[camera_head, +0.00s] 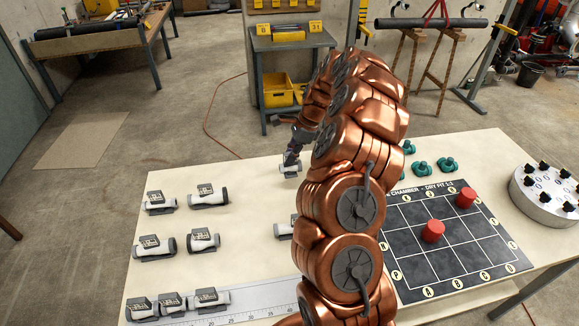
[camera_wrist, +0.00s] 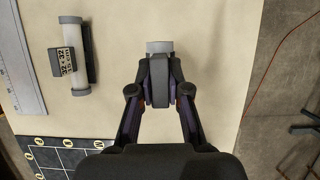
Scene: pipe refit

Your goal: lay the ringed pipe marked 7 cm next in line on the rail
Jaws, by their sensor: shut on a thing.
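In the head view my gripper (camera_head: 291,157) points down at the far middle of the table. It is shut on a short light-grey pipe (camera_head: 289,169), whose pale end (camera_wrist: 159,46) shows past the fingertips (camera_wrist: 160,88) in the wrist view. I cannot tell whether it touches the table, nor read its mark. The rail (camera_head: 255,302) is a flat, scaled metal strip along the near edge. Several pipes (camera_head: 172,302) with black tags lie in a row at its left end; the strip right of them is bare until my arm hides it.
Loose tagged pipes (camera_head: 203,240) lie on the left half of the table. Another pipe (camera_head: 284,230) is partly behind my arm; a tagged pipe (camera_wrist: 80,75) lies near the rail in the wrist view. The black grid board (camera_head: 450,262) with red pieces and a round block (camera_head: 548,195) stand right.

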